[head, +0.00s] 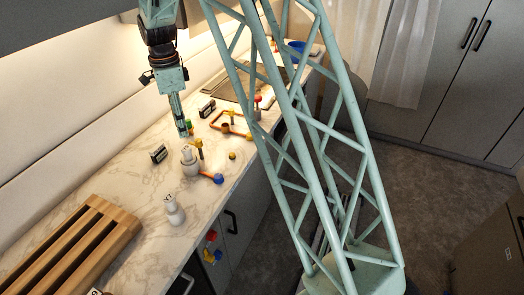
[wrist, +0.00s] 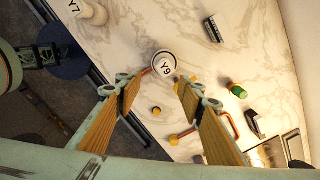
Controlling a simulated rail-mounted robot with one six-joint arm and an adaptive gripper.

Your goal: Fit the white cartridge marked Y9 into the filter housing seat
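The white cartridge marked Y9 (wrist: 167,66) stands upright on the marble counter in the wrist view, just beyond my fingertips. In the head view the same cartridge (head: 187,152) appears above a wider white round base (head: 190,168); I cannot tell how deep it sits in it, or whether this base is the housing seat. My gripper (wrist: 158,83) is open and empty, its wood-coloured finger pads spread apart with Y9 ahead of the gap. In the head view my gripper (head: 185,133) points down, above and slightly behind the cartridge.
Another white cartridge, Y7 (head: 173,210), stands nearer the front. A slatted wooden rack (head: 75,250) lies front left. Orange pipe (head: 207,175) with a blue end (head: 218,179), a yellow-topped valve (head: 199,146) and a small black block (head: 158,154) lie close by.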

